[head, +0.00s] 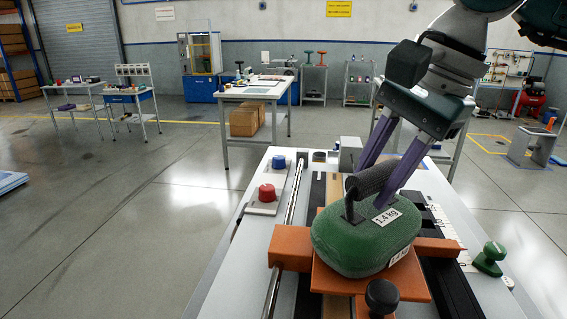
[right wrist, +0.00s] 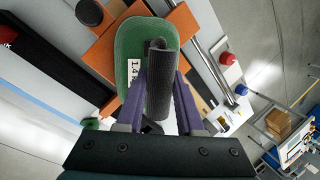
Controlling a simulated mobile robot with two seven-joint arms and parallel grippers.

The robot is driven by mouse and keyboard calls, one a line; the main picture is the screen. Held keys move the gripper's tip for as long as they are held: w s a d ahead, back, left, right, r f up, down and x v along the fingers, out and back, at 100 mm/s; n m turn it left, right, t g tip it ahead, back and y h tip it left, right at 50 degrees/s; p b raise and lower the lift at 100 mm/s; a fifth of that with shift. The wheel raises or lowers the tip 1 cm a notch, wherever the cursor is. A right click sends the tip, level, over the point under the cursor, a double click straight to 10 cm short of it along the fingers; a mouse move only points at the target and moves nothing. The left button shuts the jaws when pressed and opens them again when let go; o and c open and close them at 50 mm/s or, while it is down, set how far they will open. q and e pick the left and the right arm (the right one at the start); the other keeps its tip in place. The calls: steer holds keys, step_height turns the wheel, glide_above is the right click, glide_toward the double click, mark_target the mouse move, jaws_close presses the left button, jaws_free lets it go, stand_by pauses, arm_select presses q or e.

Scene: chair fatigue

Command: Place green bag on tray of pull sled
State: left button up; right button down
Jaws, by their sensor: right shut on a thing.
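The green bag (head: 352,243), with a dark cylindrical handle (head: 371,179) and a "1.4 kg" label, is at the orange tray (head: 405,281) of the pull sled. It appears to rest on the tray. In the right wrist view the green bag (right wrist: 132,50) lies over the orange tray (right wrist: 182,27). My right gripper (head: 372,185), with purple fingers, is shut on the bag's handle from above; the handle (right wrist: 161,85) sits between the fingers in the right wrist view. The bag's underside is hidden. My left gripper is not in view.
The sled sits on a rail bench (head: 225,270) with a metal rod (head: 291,200). A red button (head: 267,192) and a blue button (head: 279,162) are at its left. A black knob (head: 382,296) is in front and a green knob (head: 490,256) at the right. Open floor lies left.

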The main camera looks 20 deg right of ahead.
steer(key=shift+r, duration=0.1)
steer(key=c, duration=0.5)
jaws_free()
steer(key=shift+c, duration=0.2)
